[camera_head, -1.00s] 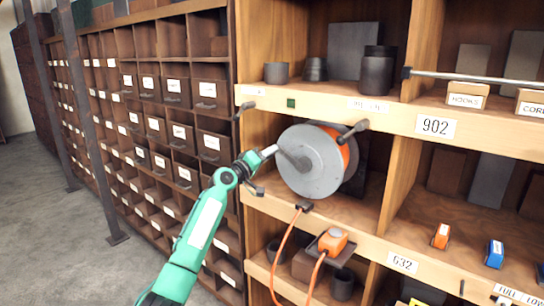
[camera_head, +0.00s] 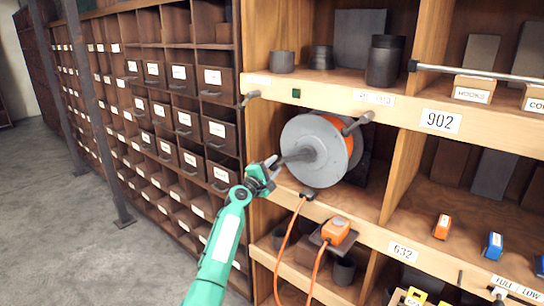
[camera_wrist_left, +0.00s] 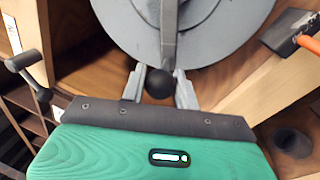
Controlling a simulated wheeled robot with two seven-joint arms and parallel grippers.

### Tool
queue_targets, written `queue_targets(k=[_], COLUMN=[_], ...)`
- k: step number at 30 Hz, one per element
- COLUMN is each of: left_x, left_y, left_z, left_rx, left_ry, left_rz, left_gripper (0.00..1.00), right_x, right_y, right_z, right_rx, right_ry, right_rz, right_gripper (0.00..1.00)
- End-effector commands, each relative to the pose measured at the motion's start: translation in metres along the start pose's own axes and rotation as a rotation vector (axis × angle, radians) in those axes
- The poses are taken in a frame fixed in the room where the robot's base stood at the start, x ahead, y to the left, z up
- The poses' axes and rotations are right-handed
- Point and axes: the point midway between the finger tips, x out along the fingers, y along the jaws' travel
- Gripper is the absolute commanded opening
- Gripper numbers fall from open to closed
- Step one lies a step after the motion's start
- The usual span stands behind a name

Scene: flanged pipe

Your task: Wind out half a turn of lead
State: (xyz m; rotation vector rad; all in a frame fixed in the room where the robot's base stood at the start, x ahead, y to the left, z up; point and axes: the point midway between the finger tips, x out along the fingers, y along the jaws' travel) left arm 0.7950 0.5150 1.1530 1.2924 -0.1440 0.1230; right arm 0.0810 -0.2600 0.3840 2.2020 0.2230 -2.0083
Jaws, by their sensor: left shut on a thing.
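A grey cable reel (camera_head: 318,165) with orange lead wound behind its front disc stands in a shelf bay. A grey crank arm (camera_head: 292,158) reaches from its hub to the lower left. My left gripper (camera_head: 264,172) is at the crank's outer end. In the left wrist view the fingers (camera_wrist_left: 160,85) are shut around the crank's dark round knob (camera_wrist_left: 160,84), in front of the grey disc (camera_wrist_left: 225,20). Orange lead (camera_head: 284,240) hangs below the reel from a dark guide (camera_head: 308,195) on the shelf edge. My right gripper is not in view.
Dark levers stick out at the bay's upper left (camera_head: 250,98) and upper right (camera_head: 357,123). An orange box (camera_head: 336,230) sits on a bracket below. Drawer cabinets (camera_head: 180,120) stand to the left. The floor (camera_head: 60,210) at left is clear.

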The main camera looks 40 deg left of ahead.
Motion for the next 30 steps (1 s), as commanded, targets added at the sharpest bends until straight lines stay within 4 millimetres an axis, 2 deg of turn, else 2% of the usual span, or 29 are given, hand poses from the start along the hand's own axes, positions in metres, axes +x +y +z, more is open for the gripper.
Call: queue_targets(k=[3,12,29,30], left_x=[-0.002,-0.004,-0.005,-0.005], left_y=[-0.008,-0.021,-0.025,-0.025], left_z=[0.003,0.006,0.006,0.006], left_rx=[-0.077,-0.201,-0.232,-0.232], left_ry=[0.016,0.04,0.047,0.047], left_rz=[-0.008,-0.013,-0.014,-0.014], left_gripper=[0.0,0.0,0.0,0.32], right_x=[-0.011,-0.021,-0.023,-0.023], right_y=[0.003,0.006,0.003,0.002], right_z=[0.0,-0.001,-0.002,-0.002], right_rx=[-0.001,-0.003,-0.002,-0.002], right_ry=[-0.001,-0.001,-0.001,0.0], right_rz=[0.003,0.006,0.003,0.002], right_gripper=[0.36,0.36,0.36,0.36])
